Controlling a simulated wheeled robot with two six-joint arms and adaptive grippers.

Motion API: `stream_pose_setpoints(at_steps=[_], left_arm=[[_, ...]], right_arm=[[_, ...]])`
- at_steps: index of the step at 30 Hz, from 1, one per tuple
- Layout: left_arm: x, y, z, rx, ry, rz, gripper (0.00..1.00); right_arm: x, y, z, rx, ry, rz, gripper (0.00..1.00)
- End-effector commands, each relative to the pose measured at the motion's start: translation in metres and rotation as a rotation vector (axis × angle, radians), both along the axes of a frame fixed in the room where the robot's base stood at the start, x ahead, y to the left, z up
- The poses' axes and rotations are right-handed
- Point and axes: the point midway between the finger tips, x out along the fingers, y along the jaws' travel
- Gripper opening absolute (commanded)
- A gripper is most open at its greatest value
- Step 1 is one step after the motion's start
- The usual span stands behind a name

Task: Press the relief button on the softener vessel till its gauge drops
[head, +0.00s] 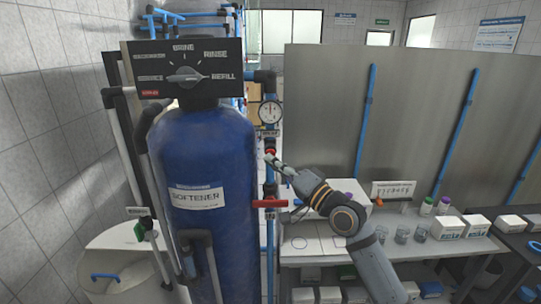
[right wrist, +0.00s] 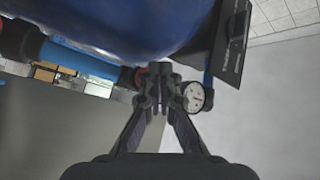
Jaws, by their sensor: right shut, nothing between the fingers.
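The softener vessel (head: 205,235) is a tall blue tank with a white label, on the left of the head view. Its round white gauge (head: 270,112) sits on the pipe at its right; the gauge also shows in the right wrist view (right wrist: 195,97). Its needle is too small to read surely. A small red button (head: 270,151) is on the pipe below the gauge. My right gripper (head: 272,160) is shut and empty, its fingertips at the button; I cannot tell if they touch it. The fingers partly hide that spot in the wrist view. My left gripper is not in view.
A red valve handle (head: 269,203) crosses the pipe below my right gripper. A black panel with a dial (head: 187,78) tops the vessel. A white bench (head: 330,247) with jars and boxes stands at right, before a grey partition (head: 412,130). A white tank (head: 115,262) stands at left.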

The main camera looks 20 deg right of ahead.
Motion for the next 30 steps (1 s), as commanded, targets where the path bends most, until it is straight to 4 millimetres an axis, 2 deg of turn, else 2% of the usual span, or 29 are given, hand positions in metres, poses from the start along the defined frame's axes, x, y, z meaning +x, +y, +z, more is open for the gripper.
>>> stream_pose_setpoints(at_steps=[30], left_arm=[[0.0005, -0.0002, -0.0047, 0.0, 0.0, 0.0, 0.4]], right_arm=[[0.0084, -0.0025, 0.0002, 0.0, 0.0, 0.0, 0.0]])
